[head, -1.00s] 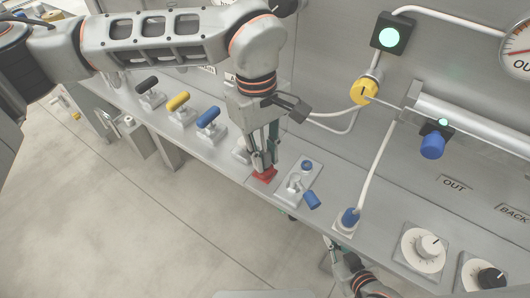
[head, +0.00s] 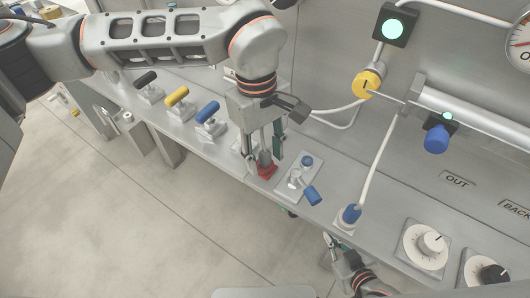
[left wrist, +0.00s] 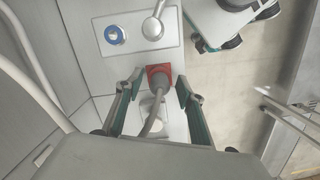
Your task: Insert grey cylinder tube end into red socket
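The red socket (head: 267,170) is a small red square block on the steel ledge, also seen in the left wrist view (left wrist: 154,69). The grey cylinder tube end (head: 265,157) stands roughly upright at the red socket, its lower end appearing to be in it; seating depth cannot be told. In the left wrist view the cylinder (left wrist: 159,80) sits over the red square, with its grey hose (left wrist: 151,122) trailing. My left gripper (head: 265,151) is open, fingers on either side of the cylinder with visible gaps. My right gripper (head: 328,250) is low by the ledge's front edge, partly hidden.
A plate with a blue-handled valve (head: 312,195) is just right of the socket. Black, yellow and blue handles (head: 207,112) line the ledge to the left. A blue-capped hose fitting (head: 349,215) and dials (head: 427,245) are to the right. Open floor lies in front.

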